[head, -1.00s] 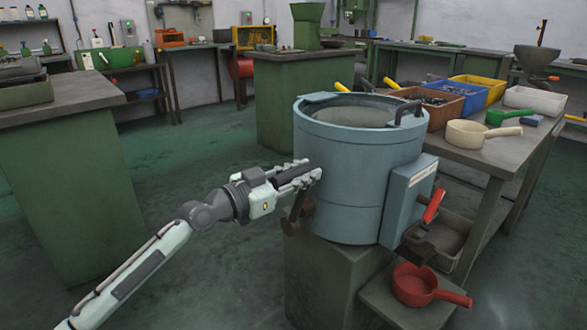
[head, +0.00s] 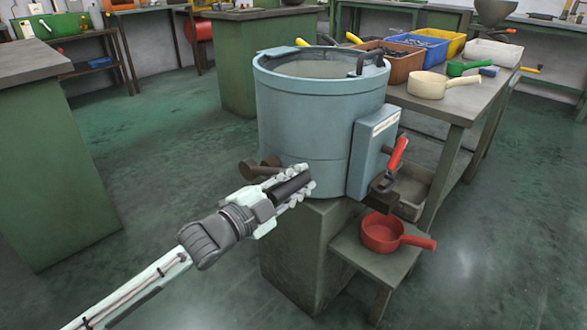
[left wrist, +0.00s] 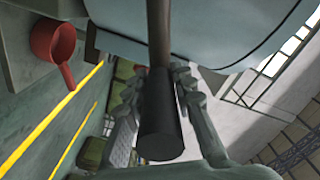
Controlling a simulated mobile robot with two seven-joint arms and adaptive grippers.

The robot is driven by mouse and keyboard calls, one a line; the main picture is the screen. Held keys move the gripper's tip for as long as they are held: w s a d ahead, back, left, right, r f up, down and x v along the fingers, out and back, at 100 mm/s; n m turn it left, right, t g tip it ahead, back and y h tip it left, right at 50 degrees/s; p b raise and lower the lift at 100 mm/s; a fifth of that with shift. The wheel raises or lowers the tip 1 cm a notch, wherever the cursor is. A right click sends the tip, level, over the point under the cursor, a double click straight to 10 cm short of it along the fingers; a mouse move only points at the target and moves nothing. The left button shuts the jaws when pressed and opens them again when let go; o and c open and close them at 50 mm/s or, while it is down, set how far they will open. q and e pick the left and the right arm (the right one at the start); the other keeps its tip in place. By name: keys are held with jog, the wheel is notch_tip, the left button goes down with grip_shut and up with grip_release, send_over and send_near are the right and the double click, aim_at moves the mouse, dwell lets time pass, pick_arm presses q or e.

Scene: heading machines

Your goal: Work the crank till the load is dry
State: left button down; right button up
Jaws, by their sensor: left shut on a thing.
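A blue-grey round drum machine (head: 305,115) stands on a green pedestal, its top open. Its crank (head: 262,167) is low on the left side, with a brown arm and a dark cylindrical handle (head: 292,188). My left gripper (head: 300,186) is shut around that handle, in front of the drum's lower wall. In the left wrist view the black handle (left wrist: 160,125) lies between the fingers, with the brown rod running up from it. My right gripper is not in view.
A red-handled lever (head: 397,155) is on the box at the drum's right. A red pan (head: 382,233) sits on a low stand below it. A bench at right holds a cream pan (head: 428,85) and bins. Floor at left is clear.

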pick_arm(q)
jog(key=shift+s+d+f+m, duration=0.2)
jog(key=shift+f+m, duration=0.2)
jog(key=shift+f, duration=0.25)
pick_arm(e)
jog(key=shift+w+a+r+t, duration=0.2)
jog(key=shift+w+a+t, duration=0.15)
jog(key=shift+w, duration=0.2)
pick_arm(q)
jog(key=c, duration=1.3)
grip_release()
jog(key=shift+o, duration=0.2)
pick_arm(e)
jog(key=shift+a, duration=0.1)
pick_arm(q)
jog(key=v, duration=1.2)
jog(key=shift+w, duration=0.1)
